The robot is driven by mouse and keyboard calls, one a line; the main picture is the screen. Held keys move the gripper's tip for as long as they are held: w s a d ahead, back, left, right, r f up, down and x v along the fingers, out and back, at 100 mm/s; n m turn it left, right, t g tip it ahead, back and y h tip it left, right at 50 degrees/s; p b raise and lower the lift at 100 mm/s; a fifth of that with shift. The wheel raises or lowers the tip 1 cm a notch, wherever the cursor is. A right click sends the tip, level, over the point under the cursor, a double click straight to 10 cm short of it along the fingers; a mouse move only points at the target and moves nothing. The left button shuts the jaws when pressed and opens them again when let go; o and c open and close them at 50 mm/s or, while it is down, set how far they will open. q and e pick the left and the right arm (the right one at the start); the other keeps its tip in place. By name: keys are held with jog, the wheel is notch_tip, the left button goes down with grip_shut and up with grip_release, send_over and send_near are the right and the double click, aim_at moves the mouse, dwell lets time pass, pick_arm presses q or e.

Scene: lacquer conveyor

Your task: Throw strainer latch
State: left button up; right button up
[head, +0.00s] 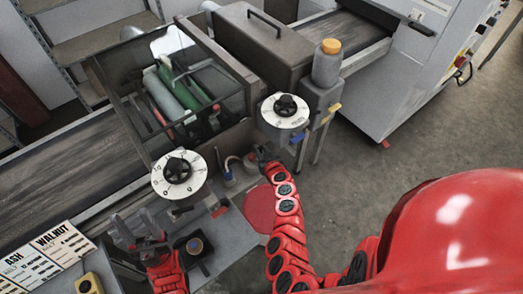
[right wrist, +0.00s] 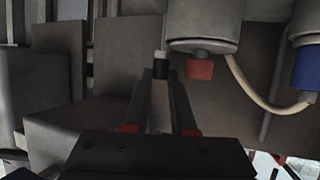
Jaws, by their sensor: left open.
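My right gripper (right wrist: 161,85) reaches in under the machine. Its two dark fingers stand on either side of a small dark lever with a pale tip (right wrist: 160,62), which may be the strainer latch. I cannot tell whether the fingers touch it. In the head view my right gripper (head: 265,158) is small and dark, beside the pipework below the right dial. My left gripper (head: 143,235) is open and empty at the lower left, above the grey ledge. No part is clearly marked as the strainer latch.
Two white dials with black knobs, left (head: 178,173) and right (head: 284,110), flank the roller housing (head: 225,75). A red-tipped fitting (right wrist: 200,69) and a blue fitting (right wrist: 306,68) with a pale hose hang close to my right gripper. Label cards (head: 62,245) stand lower left.

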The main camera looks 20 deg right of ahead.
grip_shut()
jog(key=shift+a+r+m+h+p, duration=0.1)
jog(key=shift+a+m+h+p, duration=0.3)
jog(key=shift+m+h, duration=0.25)
jog(key=shift+a+m+h+p, duration=0.25)
jog(key=shift+m+h+p, duration=0.2)
jog(key=shift+h+p, duration=0.15)
jog(key=shift+m+h+p, duration=0.3)
jog(key=shift+h+p, duration=0.05)
jog(key=shift+g, duration=0.3)
jog(key=o, duration=0.5)
grip_release()
